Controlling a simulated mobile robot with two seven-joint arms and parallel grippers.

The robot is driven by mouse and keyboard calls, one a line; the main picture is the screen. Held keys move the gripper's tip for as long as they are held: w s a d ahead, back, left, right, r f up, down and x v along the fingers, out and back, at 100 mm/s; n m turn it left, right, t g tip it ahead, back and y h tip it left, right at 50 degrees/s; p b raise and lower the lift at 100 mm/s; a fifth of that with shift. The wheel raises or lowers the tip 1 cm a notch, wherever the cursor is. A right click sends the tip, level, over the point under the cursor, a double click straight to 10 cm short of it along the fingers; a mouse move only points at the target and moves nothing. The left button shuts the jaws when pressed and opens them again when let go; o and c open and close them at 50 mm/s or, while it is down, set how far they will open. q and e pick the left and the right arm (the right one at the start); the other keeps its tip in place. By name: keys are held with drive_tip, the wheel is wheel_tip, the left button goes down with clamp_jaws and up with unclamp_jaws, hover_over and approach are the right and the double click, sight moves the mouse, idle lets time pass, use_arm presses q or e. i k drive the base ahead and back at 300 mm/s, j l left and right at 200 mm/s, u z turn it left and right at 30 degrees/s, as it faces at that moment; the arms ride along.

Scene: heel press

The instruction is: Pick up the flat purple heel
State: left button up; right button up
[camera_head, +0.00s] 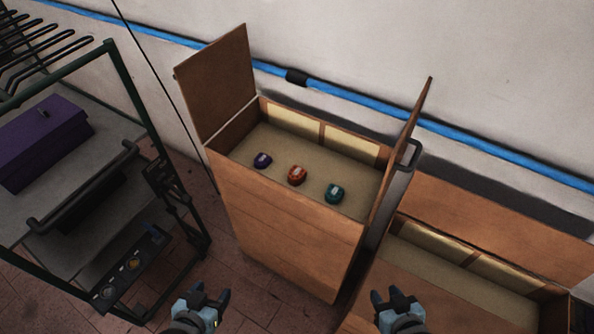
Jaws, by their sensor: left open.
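The purple heel (263,160) lies in an open cardboard box (285,233), at the left end of a row of three heels. An orange-red heel (297,175) is in the middle and a teal heel (334,193) is at the right. The heels are small here, so their exact shape is hard to tell. My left gripper (207,294) is open and empty, low in the picture, in front of the box and apart from it. My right gripper (394,296) is at the lower right, near the second box, with its two fingers apart and nothing between them.
The box has raised flaps (217,83) at its left and right ends. A second open box (445,296) stands at the lower right. A dark metal rack (127,85) with a purple case (42,140) stands at the left. A blue pipe (470,143) runs along the wall behind.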

sight(262, 161)
drive_tip(key=j, duration=1)
drive_tip(key=i+j+u, duration=0.1)
drive_tip(key=j, duration=0.85)
